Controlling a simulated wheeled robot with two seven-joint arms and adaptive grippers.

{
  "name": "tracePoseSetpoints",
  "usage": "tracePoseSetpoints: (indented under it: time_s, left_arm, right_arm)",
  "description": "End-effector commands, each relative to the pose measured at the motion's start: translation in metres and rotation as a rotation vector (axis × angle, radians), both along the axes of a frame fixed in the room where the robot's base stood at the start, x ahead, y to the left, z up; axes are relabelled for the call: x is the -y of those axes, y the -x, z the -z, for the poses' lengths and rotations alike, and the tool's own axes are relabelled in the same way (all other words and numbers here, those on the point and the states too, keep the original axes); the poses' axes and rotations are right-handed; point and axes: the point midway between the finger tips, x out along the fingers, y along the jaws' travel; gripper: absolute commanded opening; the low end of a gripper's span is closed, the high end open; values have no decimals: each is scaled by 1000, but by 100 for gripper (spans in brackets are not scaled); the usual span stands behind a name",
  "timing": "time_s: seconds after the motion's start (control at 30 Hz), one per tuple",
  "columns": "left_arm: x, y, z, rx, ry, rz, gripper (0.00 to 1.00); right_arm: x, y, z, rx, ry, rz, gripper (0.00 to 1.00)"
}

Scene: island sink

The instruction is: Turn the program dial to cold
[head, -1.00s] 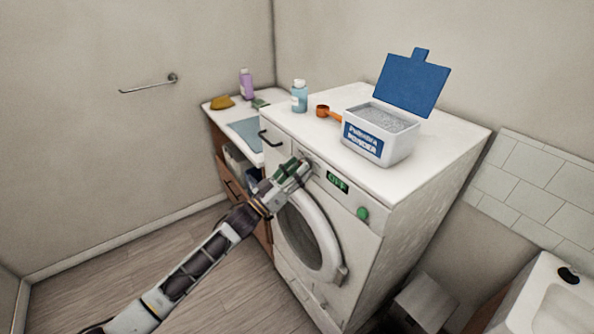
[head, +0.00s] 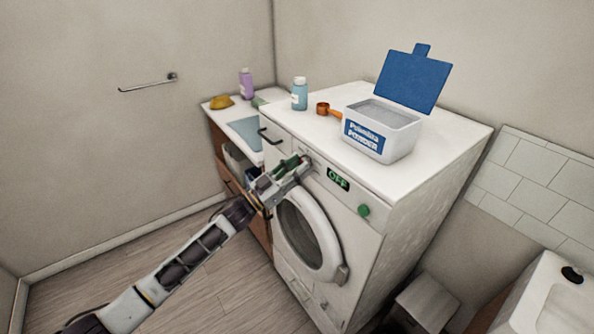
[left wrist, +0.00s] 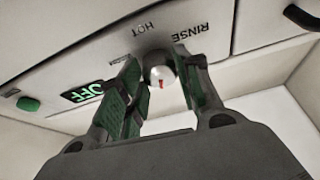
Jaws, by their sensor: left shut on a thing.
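The program dial (left wrist: 161,70) is a round pale knob with a red mark, on the washing machine's front panel. In the left wrist view, the labels HOT (left wrist: 145,28) and RINSE (left wrist: 190,32) show beside it; another label near the left finger is partly covered. The red mark points down in that view, away from HOT. My left gripper (head: 304,164) is at the panel, shut on the dial, with a green-padded finger on each side of it. I see no COLD label. My right gripper is not in view.
The washing machine (head: 460,135) has a green OFF display (head: 338,180), a green button (head: 363,210) and a round door (head: 306,235). On top stand an open powder box (head: 385,145), an orange scoop (head: 328,110) and a blue bottle (head: 300,94). A counter is at left.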

Motion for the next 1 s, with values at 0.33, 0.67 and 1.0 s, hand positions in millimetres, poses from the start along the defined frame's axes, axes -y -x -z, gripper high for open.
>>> tracePoseSetpoints:
  time_s: [0.33, 0.67, 1.0]
  left_arm:
    - [-2, -3, 0, 266, -193, -1, 10]
    - [-3, -4, -1, 491, -357, 1, 10]
    - [-3, -4, -2, 608, -443, 0, 10]
  right_arm:
    - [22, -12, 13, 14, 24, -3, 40]
    - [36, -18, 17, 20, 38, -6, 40]
    - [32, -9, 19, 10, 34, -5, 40]
